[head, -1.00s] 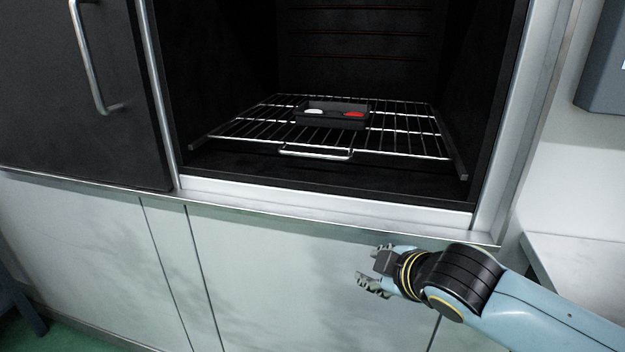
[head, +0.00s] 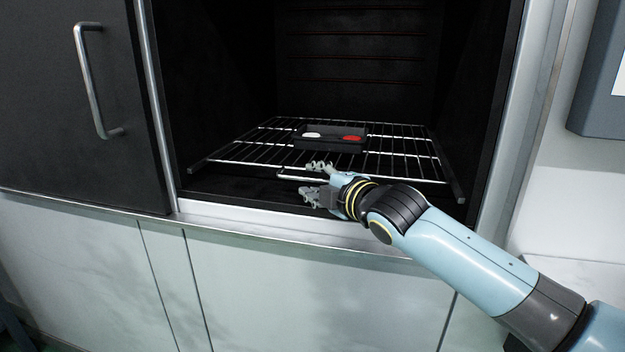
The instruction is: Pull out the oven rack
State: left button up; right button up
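The oven rack (head: 400,158) is a wire grid inside the dark oven, lying level near its floor. Its front handle (head: 287,177) is a thin metal bar, partly hidden behind my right gripper. My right gripper (head: 313,181) is at the oven opening, right at the handle in the picture. Its two fingers are spread apart, one above and one below the handle's line. I cannot tell whether it touches the bar. My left gripper is out of view.
A black tray (head: 329,144) with a white and a red item sits on the rack. The dark oven door (head: 75,120) with a metal handle (head: 93,85) is at the left. A silver sill (head: 270,222) runs below the opening. A grey box (head: 600,85) is at the upper right.

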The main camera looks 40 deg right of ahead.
jog(key=shift+w+f, duration=0.1)
jog(key=shift+w, duration=0.45)
jog(key=shift+c, duration=0.2)
grip_shut()
